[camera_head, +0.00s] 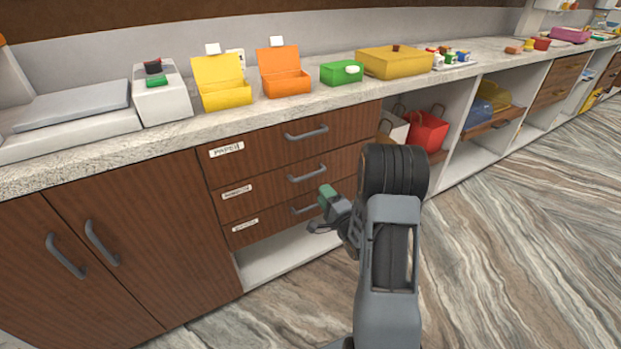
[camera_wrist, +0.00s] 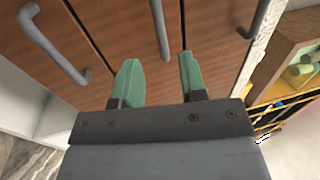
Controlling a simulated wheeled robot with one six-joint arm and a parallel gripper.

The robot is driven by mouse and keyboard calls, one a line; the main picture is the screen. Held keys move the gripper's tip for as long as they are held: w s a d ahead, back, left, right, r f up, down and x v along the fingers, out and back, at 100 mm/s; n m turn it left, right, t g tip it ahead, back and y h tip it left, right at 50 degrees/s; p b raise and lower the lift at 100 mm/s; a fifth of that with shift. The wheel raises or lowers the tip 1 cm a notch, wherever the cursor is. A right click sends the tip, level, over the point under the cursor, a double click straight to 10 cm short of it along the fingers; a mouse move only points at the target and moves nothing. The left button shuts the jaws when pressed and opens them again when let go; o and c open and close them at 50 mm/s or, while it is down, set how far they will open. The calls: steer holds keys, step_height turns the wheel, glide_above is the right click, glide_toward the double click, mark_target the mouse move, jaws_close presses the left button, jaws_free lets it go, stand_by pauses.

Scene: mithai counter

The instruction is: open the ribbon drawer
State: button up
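The drawer stack has three brown wooden drawers with grey bar handles and white labels. The top label reads PAPER; the middle label (camera_head: 237,192) and bottom label (camera_head: 245,225) are too small to read surely, so I cannot confirm which is ribbon. All three drawers are shut. The middle drawer handle (camera_head: 307,173) also shows in the wrist view (camera_wrist: 160,30), ahead of and between my fingertips. My gripper (camera_head: 321,211) is open and empty, with green fingers (camera_wrist: 158,68), short of that handle. My gripper partly hides the bottom handle (camera_head: 302,209) in the head view.
The top handle (camera_head: 306,133) and bottom handle (camera_wrist: 55,45) flank the middle one. The counter (camera_head: 300,107) above holds coloured boxes and a scale-like machine (camera_head: 161,93). The floor in front is clear.

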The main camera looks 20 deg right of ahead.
mark_target(310, 176)
steer(key=b+x, duration=0.1)
steer(key=x, duration=0.8)
steer(key=shift+w, duration=0.2)
jaws_close()
